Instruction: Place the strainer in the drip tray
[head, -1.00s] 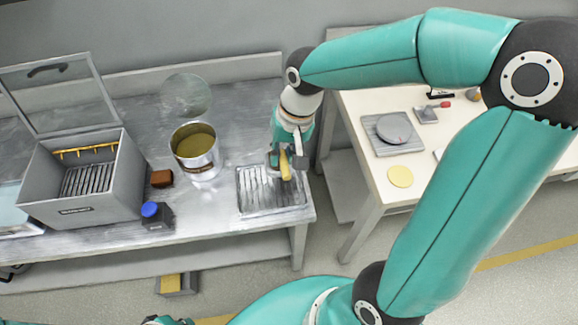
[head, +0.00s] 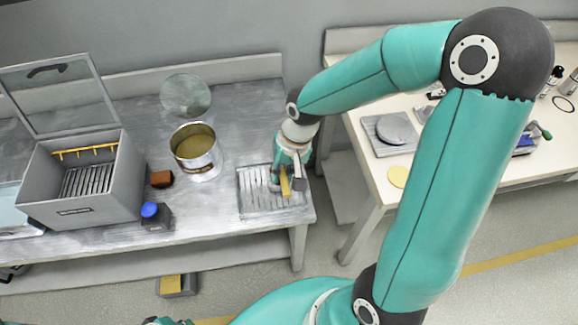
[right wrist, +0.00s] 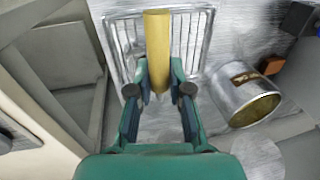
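The drip tray (head: 256,202) is a metal tray with ribs at the right end of the steel bench; it also shows in the right wrist view (right wrist: 192,28). My right gripper (head: 289,180) is over the tray's right part. In the right wrist view my right gripper (right wrist: 160,82) has its fingers on both sides of a yellow handle (right wrist: 157,40), apparently the strainer's, and looks shut on it. The handle also shows in the head view (head: 285,184). The strainer's head is not visible, and I cannot tell whether it touches the tray.
An open metal can (head: 196,158) stands left of the tray. A glass disc (head: 186,95) is behind. A pale table (head: 377,171) stands right, beyond a gap.

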